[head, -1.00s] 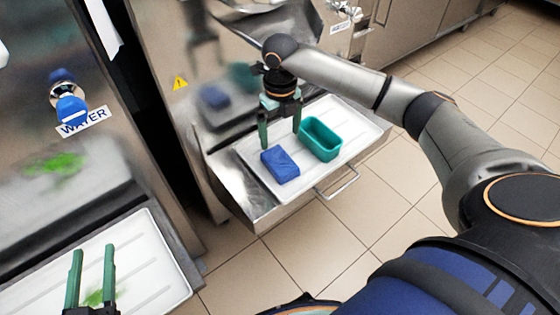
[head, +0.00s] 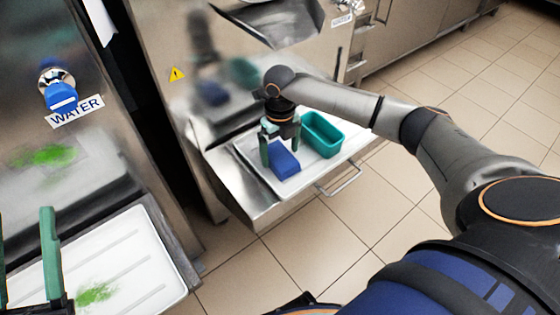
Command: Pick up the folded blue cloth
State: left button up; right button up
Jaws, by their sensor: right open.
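The folded blue cloth (head: 285,163) lies on a white tray (head: 317,171) in the pulled-out metal drawer below the freezer. My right gripper (head: 280,151) is open and low over the cloth, with one green finger at its left side and the other near its right. I cannot tell if the fingers touch it. The gripper hides the cloth's far part. My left gripper (head: 24,216) is at the lower left edge, partly cut off, with its green fingers apart and nothing seen between them.
A teal tub (head: 323,136) stands on the tray just right of the cloth. The drawer handle (head: 339,181) sticks out in front. Another white tray (head: 130,262) with a green smear (head: 96,293) is at the lower left, below a blue water tap (head: 60,95). The tiled floor is clear.

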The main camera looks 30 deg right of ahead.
jog(key=shift+f, duration=0.7)
pick_arm(q)
jog(key=shift+s+d+r+m+h, duration=0.15)
jog(key=shift+s+r+m+h, duration=0.7)
jog(key=shift+r+h, duration=0.2)
pick_arm(e)
jog(key=shift+c, duration=0.2)
jog(key=c, duration=1.1)
